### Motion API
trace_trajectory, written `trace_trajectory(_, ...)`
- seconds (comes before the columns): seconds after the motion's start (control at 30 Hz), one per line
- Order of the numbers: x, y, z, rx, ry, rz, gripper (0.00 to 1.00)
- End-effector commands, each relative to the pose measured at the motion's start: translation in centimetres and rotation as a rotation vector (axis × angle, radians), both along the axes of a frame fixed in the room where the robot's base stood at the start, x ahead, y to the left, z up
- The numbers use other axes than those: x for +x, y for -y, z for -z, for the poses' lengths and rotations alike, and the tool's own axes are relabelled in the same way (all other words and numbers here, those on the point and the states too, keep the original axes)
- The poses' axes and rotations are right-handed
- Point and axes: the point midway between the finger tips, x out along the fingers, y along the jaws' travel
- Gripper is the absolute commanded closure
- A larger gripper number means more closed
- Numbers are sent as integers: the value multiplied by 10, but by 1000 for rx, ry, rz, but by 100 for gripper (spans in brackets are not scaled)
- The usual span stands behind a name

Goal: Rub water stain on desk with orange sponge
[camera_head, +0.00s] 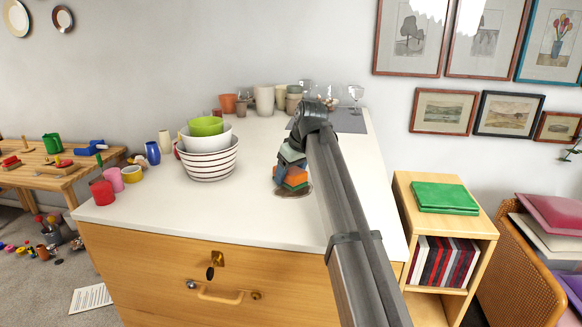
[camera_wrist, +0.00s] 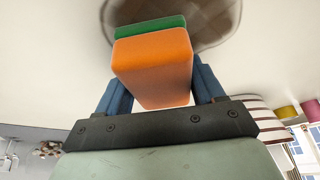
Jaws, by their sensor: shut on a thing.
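The orange sponge (camera_head: 295,177) has a green layer on one side, seen in the wrist view (camera_wrist: 152,62). My gripper (camera_head: 288,176) is shut on the sponge, with a blue finger on each side of it; the fingers also show in the wrist view (camera_wrist: 157,85). The water stain (camera_head: 296,192) is a brownish round patch on the white desk top (camera_head: 245,207). It shows behind the sponge in the wrist view (camera_wrist: 215,22). The sponge is at the stain and covers part of it; I cannot tell whether it touches the desk.
Stacked bowls (camera_head: 208,160) stand left of the stain. Cups (camera_head: 265,99) and glasses stand along the back near a grey mat (camera_head: 350,121). Mugs (camera_head: 103,192) line the left edge. The desk top in front of the stain is clear.

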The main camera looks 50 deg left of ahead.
Motion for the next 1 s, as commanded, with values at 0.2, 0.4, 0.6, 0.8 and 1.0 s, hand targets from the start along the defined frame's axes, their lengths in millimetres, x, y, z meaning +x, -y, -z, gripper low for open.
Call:
trace_trajectory(0.2, -16, 16, 1, -2, 0, -1, 61)
trace_trajectory(0.4, -29, 29, 1, -2, 0, -1, 61)
trace_trajectory(0.6, -41, 42, 1, -2, -1, 0, 61)
trace_trajectory(0.8, -54, 55, 1, -3, -1, 0, 61)
trace_trajectory(1.0, -66, 67, 1, -2, 0, -1, 61)
